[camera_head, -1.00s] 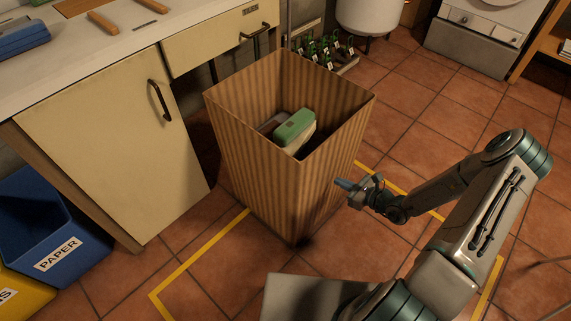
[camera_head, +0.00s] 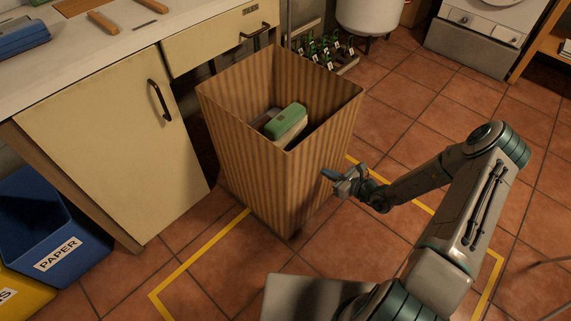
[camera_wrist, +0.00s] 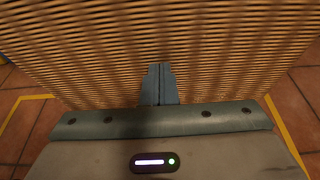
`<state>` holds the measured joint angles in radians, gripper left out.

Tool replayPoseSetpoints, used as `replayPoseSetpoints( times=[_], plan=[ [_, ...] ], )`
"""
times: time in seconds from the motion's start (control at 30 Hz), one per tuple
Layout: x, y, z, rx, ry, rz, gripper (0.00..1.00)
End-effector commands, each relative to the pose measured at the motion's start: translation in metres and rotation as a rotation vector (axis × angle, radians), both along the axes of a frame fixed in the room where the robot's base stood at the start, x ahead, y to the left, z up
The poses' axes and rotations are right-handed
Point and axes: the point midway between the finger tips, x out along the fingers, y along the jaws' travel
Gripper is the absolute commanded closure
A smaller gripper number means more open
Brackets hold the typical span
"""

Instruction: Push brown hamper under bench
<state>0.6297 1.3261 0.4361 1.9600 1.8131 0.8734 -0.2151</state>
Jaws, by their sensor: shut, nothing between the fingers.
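The brown hamper (camera_head: 255,165) is a tall, open-topped ribbed box standing upright on the tiled floor, with a green and white item (camera_head: 287,122) inside. The bench (camera_head: 110,130) is at the left, with a pale cupboard door, a drawer and a dark opening under the drawer. The hamper stands in front of that opening, its far corner near the drawer. My gripper (camera_head: 327,175) is shut and empty at the hamper's right side. In the wrist view, the hamper's woven wall (camera_wrist: 160,40) fills the space ahead of the closed fingers (camera_wrist: 159,84). I cannot tell whether they touch.
Yellow floor tape (camera_head: 200,255) runs around the hamper. A blue paper bin (camera_head: 50,225) stands at the lower left. A crate of green bottles (camera_head: 325,50) is behind the hamper. Open tiled floor (camera_head: 420,110) lies to the right.

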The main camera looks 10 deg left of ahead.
Motion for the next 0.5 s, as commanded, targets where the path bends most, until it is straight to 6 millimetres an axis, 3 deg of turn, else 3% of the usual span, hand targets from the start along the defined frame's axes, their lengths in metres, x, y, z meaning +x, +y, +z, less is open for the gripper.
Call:
replayPoseSetpoints(
  times=[0.5],
  plan=[
    [0.013,0.020,0.002,0.005,-0.006,0.004,1.00]
  ],
)
